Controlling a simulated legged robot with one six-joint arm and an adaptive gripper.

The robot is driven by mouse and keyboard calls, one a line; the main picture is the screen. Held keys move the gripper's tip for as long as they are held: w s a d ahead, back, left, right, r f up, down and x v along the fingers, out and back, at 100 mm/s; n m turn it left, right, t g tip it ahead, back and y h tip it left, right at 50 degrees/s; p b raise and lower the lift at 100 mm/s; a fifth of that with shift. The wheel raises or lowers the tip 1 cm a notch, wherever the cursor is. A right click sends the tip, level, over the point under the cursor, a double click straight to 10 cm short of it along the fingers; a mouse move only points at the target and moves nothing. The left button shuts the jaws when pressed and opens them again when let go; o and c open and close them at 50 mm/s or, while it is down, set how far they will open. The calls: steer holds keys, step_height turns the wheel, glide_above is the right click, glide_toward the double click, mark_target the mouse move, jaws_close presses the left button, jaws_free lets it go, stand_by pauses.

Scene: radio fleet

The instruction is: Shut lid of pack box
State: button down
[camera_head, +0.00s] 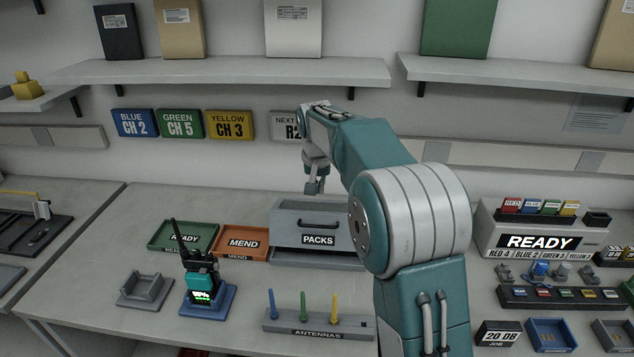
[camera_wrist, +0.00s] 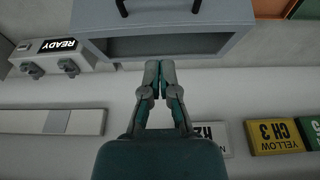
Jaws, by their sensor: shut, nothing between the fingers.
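The grey pack box (camera_head: 288,238), labelled PACKS, stands toward the back of the bench. A dark handle shows on its front-facing panel. I cannot tell clearly which part is the lid. In the wrist view the box (camera_wrist: 165,22) is upside down at the top, with the handle at the frame edge and a dark, framed recess. My gripper (camera_head: 315,188) hangs above the box's back part in the head view, pointing down. In the wrist view my gripper (camera_wrist: 159,66) is shut and empty, its tips beside the recess edge; contact cannot be told.
A green READY tray (camera_head: 160,238) and orange MEND tray (camera_head: 232,242) lie left of the box. In front are a radio (camera_head: 200,280) in a blue stand and an antenna rack (camera_head: 285,323). A READY rack (camera_head: 490,235) stands right. Shelves (camera_head: 220,71) overhang behind.

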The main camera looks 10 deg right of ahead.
glide_above(317, 217)
steer(key=f, duration=0.3)
steer(key=s+f, duration=0.1)
steer(key=f, duration=0.2)
steer(key=s+f, duration=0.2)
steer(key=shift+a+f, duration=0.15)
steer(key=shift+a, duration=0.15)
steer(key=shift+f, duration=0.1)
steer(key=s+a+f, duration=0.1)
steer(key=s+f, duration=0.4)
steer(key=shift+a+f, duration=0.25)
steer(key=shift+a, duration=0.05)
steer(key=shift+d, duration=0.1)
